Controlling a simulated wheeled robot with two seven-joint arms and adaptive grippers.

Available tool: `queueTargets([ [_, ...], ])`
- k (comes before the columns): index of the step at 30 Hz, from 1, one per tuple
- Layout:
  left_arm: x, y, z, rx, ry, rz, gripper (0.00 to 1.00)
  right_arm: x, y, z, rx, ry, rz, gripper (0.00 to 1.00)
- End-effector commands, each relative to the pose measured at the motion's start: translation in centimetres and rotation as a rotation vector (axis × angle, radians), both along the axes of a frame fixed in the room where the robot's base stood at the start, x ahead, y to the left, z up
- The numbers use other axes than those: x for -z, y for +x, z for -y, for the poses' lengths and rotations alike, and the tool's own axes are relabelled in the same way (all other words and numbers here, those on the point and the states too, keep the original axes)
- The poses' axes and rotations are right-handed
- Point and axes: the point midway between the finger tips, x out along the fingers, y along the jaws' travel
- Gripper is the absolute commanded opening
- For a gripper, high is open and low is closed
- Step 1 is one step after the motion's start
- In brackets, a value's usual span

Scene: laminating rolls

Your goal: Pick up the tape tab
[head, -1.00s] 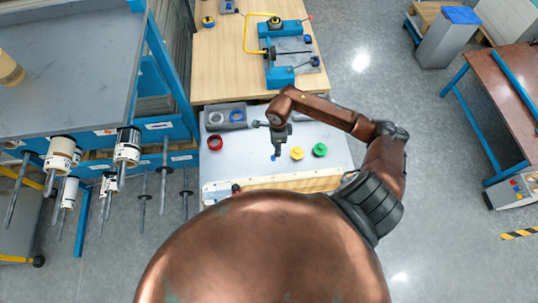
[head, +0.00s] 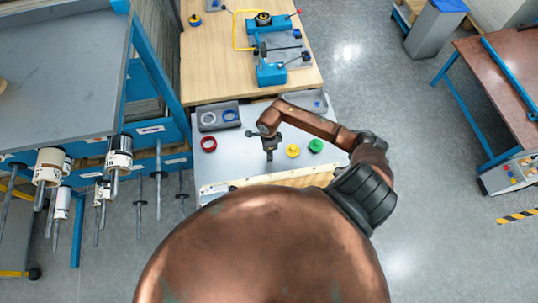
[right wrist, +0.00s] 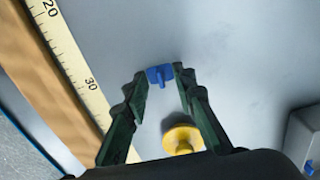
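The tape tab, a small blue T-shaped piece (right wrist: 160,75), lies on the grey work surface (right wrist: 235,45) in the right wrist view. My right gripper (right wrist: 159,73) is open, with its two dark green fingertips one on each side of the tab. They are close to it; I cannot tell whether they touch it. In the head view my right gripper (head: 269,157) points down at the grey worktop (head: 240,165) and hides the tab. My left gripper is in no view.
A yellow knob-like piece (right wrist: 182,138), also in the head view (head: 292,150), lies near the gripper. A green piece (head: 315,146) is right, a red ring (head: 209,144) left. A grey tray (head: 207,120) is behind. A ruler (right wrist: 75,62) lines the front edge.

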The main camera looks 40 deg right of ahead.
Motion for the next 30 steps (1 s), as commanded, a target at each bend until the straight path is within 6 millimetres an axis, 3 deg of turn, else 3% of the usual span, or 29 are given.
queueTargets([
  [6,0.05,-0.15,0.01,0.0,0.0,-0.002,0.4,0.06,0.03,0.03,0.0,-0.001,0.001,0.24],
  [17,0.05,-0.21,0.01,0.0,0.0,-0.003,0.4,0.03,0.03,0.02,0.0,-0.001,0.001,0.0],
  [30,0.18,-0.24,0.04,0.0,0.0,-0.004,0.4,-0.22,0.08,0.04,0.0,0.0,0.002,0.0],
])
